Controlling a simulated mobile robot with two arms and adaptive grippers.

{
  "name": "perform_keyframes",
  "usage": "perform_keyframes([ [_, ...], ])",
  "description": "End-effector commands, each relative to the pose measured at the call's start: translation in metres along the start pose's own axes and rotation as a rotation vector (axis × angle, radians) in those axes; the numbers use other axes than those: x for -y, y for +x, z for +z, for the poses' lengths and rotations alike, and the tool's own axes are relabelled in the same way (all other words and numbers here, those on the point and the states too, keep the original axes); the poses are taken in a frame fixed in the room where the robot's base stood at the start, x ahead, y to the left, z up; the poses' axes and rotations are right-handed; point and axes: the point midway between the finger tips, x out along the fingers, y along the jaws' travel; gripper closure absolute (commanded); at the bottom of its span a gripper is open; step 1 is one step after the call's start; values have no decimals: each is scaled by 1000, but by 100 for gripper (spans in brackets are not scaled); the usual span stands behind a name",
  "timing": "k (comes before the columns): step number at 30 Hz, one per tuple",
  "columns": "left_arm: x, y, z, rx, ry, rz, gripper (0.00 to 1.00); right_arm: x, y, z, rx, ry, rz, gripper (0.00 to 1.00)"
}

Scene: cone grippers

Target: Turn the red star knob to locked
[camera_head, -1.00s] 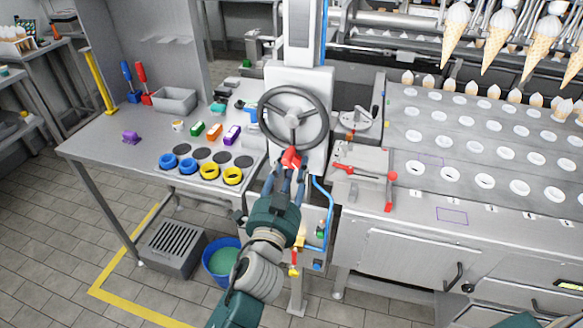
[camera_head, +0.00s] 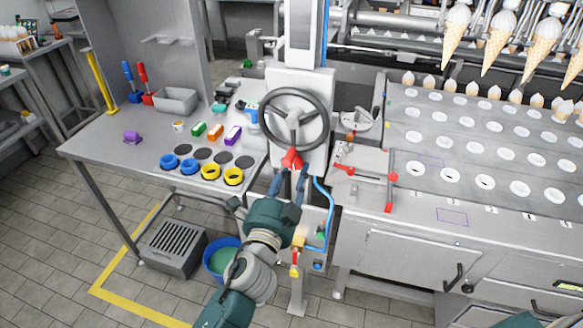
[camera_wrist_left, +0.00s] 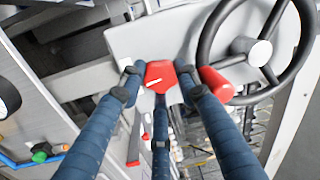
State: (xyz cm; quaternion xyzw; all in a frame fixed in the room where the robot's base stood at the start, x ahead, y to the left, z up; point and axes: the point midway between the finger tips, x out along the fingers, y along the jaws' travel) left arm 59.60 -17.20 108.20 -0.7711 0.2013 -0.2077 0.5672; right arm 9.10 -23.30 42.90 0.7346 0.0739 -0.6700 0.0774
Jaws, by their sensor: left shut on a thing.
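The red star knob (camera_head: 292,158) sits on the white column front, just below the dark handwheel. In the left wrist view the knob (camera_wrist_left: 160,75) shows a short, slanted white mark on its face. My left gripper (camera_head: 290,178) reaches up to it from below, and its blue fingers (camera_wrist_left: 160,88) are shut around the knob from both sides and below. The fingers hide part of the knob's rim. No locked label is readable. My right gripper is not in view.
The handwheel (camera_head: 294,120) is close above the knob; its spoked rim (camera_wrist_left: 292,50) shows at right in the wrist view, beside a red grip (camera_wrist_left: 217,84). A blue hose (camera_head: 320,200) runs down at the right. A metal table (camera_head: 110,155) stands left.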

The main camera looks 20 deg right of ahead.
Motion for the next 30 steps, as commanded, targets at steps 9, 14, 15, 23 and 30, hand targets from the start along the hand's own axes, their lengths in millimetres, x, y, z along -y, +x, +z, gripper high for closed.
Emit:
perform_keyframes([
  [9,1,0,-2,-4,4,-2,94,0,0,0,0,0,0,64],
  [14,1,0,-2,-4,3,-2,60,0,0,0,0,0,0,64],
  [15,1,0,-2,-4,3,-2,60,0,0,0,0,0,0,64],
  [23,0,-2,0,-2,3,0,60,-6,0,2,3,-3,6,64],
  [30,-2,-39,0,0,1,3,60,-3,0,1,1,-2,3,64],
])
